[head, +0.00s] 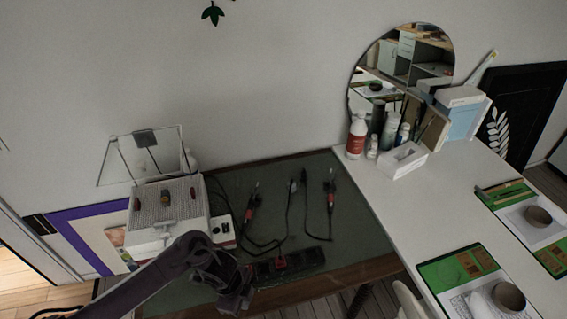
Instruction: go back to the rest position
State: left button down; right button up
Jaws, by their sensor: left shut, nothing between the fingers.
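My left arm comes in from the bottom left, over the near left part of the green-topped table (345,245). My left gripper (236,300) points down near the table's front edge, left of the black power strip (290,262). Its fingers are dark and small in the picture; they are shut with nothing seen between them. My right gripper is not in view.
A white box-like device (160,207) with small items on top stands on the table's left. Several cabled tools lie mid-table. A white table (430,200) at right holds bottles, boxes, a round mirror (400,62) and green mats (455,268) with brown bowls.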

pick_arm(q)
jog(key=d+r+n+t+h, duration=0.2)
jog(key=d+r+n+t, duration=0.3)
jog(key=d+r, duration=0.45)
jog(key=s+a+r+n+y, duration=0.1)
jog(key=s+a+r+n, duration=0.2)
jog(key=a+n, duration=0.25)
jog(key=s+a+r+n+g+y, duration=0.1)
jog(key=s+a+r+n+y, duration=0.2)
jog(key=a, duration=0.4)
jog(key=s+a+r+n, duration=0.2)
jog(key=a+r+n, duration=0.1)
jog(key=a+n, duration=0.25)
notch_tip(320, 180, down, 35)
jog(key=s+g+b, duration=0.2)
jog(key=b, duration=0.5)
jog(key=s+a+f+b, duration=0.2)
jog(key=s+f+b, duration=0.1)
jog(key=s+f, duration=0.7)
jog(key=s+a+f+g+b, duration=0.1)
jog(key=s+f+b, duration=0.2)
jog(key=s+f, duration=0.6)
notch_tip(320, 180, down, 7)
jog(key=shift+s+a+f+m, duration=0.1)
jog(key=shift+s+a+m, duration=0.3)
